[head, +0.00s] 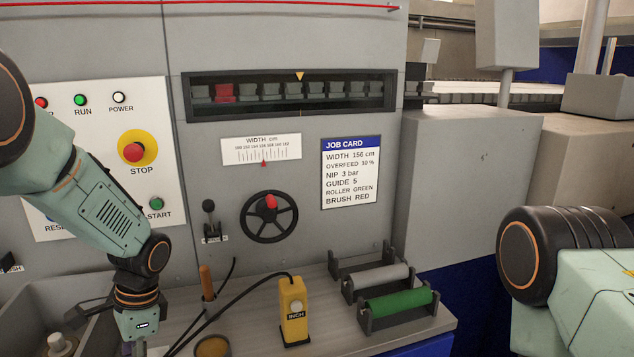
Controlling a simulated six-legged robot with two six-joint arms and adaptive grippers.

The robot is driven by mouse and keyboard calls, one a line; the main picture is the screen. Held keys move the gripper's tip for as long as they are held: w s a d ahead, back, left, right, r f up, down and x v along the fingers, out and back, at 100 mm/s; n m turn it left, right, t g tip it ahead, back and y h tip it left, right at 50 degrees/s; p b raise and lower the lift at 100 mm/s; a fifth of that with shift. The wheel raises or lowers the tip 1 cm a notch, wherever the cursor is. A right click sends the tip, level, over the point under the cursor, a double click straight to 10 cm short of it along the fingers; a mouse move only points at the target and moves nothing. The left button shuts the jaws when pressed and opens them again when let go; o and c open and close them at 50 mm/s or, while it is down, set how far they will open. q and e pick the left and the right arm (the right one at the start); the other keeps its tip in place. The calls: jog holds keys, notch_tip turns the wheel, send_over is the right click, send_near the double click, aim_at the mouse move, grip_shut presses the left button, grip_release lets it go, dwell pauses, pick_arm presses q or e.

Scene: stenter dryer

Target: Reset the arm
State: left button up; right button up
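My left arm comes in from the left in the head view and bends down in front of the control panel. Its wrist end, with the top of my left gripper (138,347), reaches the bottom edge of the picture. The fingertips are cut off there, so I cannot see whether they are open or hold anything. My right arm shows only as a black joint and pale green link at the right edge. My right gripper is out of view.
The control panel (90,110) carries a red STOP button (134,152). A handwheel (269,217) sits below the width scale (262,149). On the shelf stand a yellow INCH pendant (293,312), a green roller (398,303) and a grey roller (378,278). A job card (350,172) hangs above.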

pick_arm(q)
jog(key=s+d+f+n+h, duration=0.2)
jog(key=s+d+f+n, duration=0.35)
jog(key=s+f, duration=0.75)
jog(key=s+d+f+n+t, duration=0.1)
jog(key=s+f+n, duration=0.15)
jog(key=s, duration=0.55)
jog(key=s+d+f+n+t, duration=0.1)
jog(key=s+d+f+n, duration=0.15)
jog(key=s, duration=0.55)
notch_tip(320, 180, down, 10)
jog(key=a+b, duration=0.1)
jog(key=b, duration=0.8)
jog(key=shift+w+r+b, duration=0.15)
jog(key=shift+w+b, duration=0.2)
jog(key=shift+b, duration=0.05)
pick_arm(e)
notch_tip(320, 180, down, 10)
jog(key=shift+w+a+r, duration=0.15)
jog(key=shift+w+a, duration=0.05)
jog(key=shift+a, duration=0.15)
